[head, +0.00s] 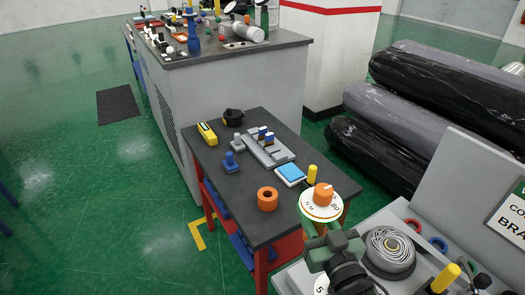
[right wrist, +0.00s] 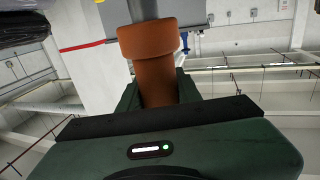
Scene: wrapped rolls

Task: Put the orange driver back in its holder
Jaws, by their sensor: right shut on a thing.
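The orange driver's thick handle (right wrist: 157,82) fills the middle of the right wrist view, with a wider collar at its far end. My right gripper (right wrist: 158,98) is shut on it, one green finger on each side. In the head view my right gripper (head: 318,238) is at the lower middle, beside the small table's front right corner. An orange knob (head: 323,194) shows above it over a white lettered disc (head: 310,210); how they join is unclear. An orange ring (head: 267,199) with a dark hole, possibly the holder, stands on the table, left of the gripper. My left gripper is out of view.
The dark table (head: 240,190) also carries a grey rack (head: 267,151), a blue-topped block (head: 291,174), a yellow tool (head: 207,133) and a blue knob (head: 231,162). A grey bench (head: 215,70) stands behind. Wrapped rolls (head: 400,112) lie at right.

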